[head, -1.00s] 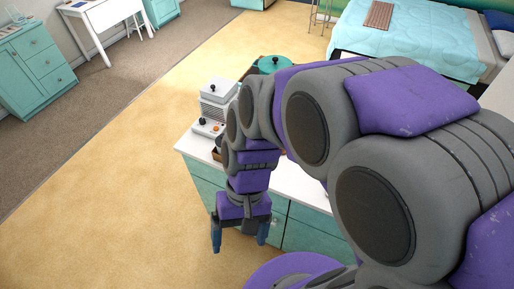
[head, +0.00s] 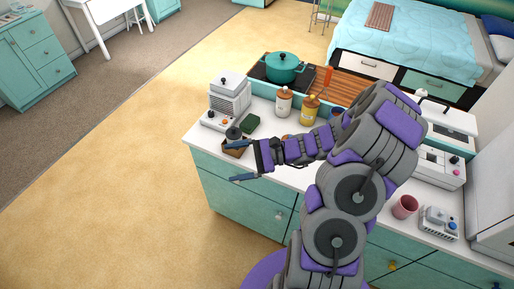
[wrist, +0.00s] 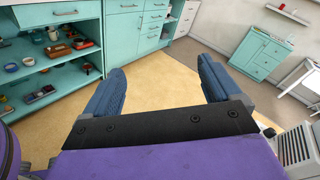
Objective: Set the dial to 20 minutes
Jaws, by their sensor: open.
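Three white appliances on the counter have knobs, and I cannot tell which bears the 20-minute dial. One (head: 229,94) stands at the left end, with a low front panel of small knobs. A boxy one (head: 437,166) at the right has a pink knob. A small one (head: 438,221) near the front has a blue knob. No dial marks are readable. My gripper (head: 233,162) is open and empty, past the counter's left edge near the left appliance. Its blue fingers are spread in the wrist view (wrist: 158,72), where that appliance's grilled side (wrist: 295,146) shows at the lower right.
A brown box (head: 236,153) with a dark grey item sits by my upper finger. Jars (head: 283,101), a teal pot (head: 284,67) on the stove and a wooden board (head: 345,87) stand behind. A pink cup (head: 404,206) is at the right. Floor left of the counter is clear.

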